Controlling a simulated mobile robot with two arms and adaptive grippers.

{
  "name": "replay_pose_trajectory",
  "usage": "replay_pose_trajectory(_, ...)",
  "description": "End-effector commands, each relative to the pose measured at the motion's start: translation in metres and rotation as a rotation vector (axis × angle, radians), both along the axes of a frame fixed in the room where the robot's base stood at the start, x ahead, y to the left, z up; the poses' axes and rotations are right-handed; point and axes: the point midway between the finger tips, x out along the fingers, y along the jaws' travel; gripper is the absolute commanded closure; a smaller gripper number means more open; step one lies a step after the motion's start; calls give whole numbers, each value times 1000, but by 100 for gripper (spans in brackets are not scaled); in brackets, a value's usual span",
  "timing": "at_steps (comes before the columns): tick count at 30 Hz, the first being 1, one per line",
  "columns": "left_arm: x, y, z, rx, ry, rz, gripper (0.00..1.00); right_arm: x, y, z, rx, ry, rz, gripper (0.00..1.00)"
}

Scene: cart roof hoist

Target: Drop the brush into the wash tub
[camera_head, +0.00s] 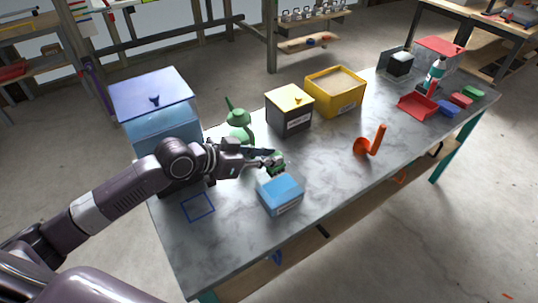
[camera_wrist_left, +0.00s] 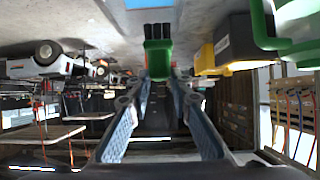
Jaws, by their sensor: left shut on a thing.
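The brush (camera_head: 277,166) has a green body, and its black bristles show in the left wrist view, where it also appears (camera_wrist_left: 158,62). My left gripper (camera_head: 268,159) is shut on the brush and holds it over the table, just behind the small blue box (camera_head: 281,193). In the left wrist view both fingers (camera_wrist_left: 158,86) close on the green body. A yellow tub (camera_head: 336,92) with a pale, flat surface inside stands at the back of the table. I cannot tell for certain whether it is the wash tub. My right gripper is not in view.
A large blue lidded box (camera_head: 155,115), a green watering-can-like thing (camera_head: 239,125) and a black box with a yellow lid (camera_head: 290,112) stand along the back. An orange handled thing (camera_head: 370,143) and a red tray (camera_head: 418,107) are further right. The table's front middle is bare.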

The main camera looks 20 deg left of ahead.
Motion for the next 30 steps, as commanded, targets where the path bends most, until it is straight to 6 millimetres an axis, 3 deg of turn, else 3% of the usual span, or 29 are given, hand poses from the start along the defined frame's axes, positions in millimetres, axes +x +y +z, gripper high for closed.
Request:
replay_pose_trajectory(4,0,0,1,-1,-1,0,100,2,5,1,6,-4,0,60)
replay_pose_trajectory(5,0,0,1,0,0,0,77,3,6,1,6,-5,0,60)
replay_pose_trajectory(10,0,0,1,0,0,0,60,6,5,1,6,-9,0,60)
replay_pose_trajectory(20,-2,2,2,2,0,0,60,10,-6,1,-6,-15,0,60)
replay_pose_trajectory(30,-35,28,22,6,3,1,60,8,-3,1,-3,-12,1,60)
